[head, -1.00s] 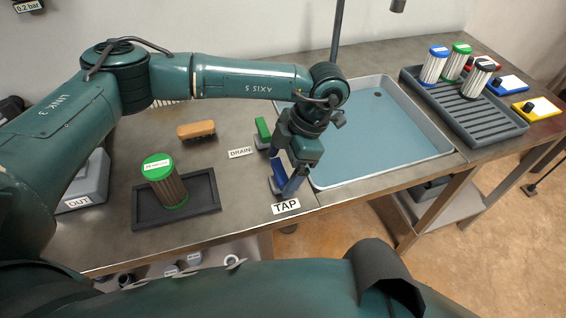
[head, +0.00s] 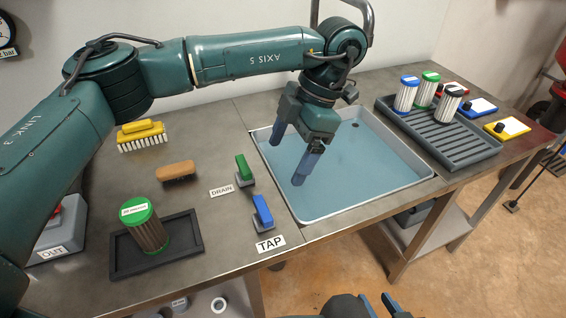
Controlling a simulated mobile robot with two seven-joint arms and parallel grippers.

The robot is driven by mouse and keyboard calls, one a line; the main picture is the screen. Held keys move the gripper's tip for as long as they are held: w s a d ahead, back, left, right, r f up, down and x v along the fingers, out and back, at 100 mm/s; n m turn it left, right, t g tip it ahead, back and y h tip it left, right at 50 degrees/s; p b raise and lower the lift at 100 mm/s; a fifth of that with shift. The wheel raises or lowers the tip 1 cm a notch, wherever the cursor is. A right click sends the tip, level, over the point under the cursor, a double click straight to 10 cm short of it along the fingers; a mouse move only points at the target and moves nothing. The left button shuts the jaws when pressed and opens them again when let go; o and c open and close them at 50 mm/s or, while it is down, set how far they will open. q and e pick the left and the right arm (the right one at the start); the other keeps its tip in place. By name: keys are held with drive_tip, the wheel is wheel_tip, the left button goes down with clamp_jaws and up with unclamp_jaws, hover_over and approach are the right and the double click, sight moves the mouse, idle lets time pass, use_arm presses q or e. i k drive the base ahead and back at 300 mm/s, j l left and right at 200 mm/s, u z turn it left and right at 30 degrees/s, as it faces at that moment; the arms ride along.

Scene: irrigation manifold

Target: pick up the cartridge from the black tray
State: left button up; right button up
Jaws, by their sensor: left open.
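The cartridge (head: 148,232), with a green cap, white label and brown ribbed body, stands upright in the black tray (head: 190,247) at the left front of the bench. My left gripper (head: 288,164) is open and empty over the left part of the sink basin, with its fingers pointing down. It is well to the right of the cartridge and behind the tap. My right gripper (head: 378,304) shows only in part at the bottom edge, apart from the bench; I cannot tell whether its jaws are open.
The blue tap handle (head: 262,212) and green drain handle (head: 244,170) stand between the tray and the sink basin (head: 405,160). A brown brush (head: 176,171) and yellow brush (head: 141,136) lie behind the tray. Several white cartridges stand on the ribbed rack (head: 455,145) at right.

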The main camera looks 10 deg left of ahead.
sight(138, 215)
drive_tip(key=k+l, duration=0.1)
drive_tip(key=k, duration=0.4)
drive_tip(key=k+l, duration=0.15)
drive_tip(key=k, duration=0.35)
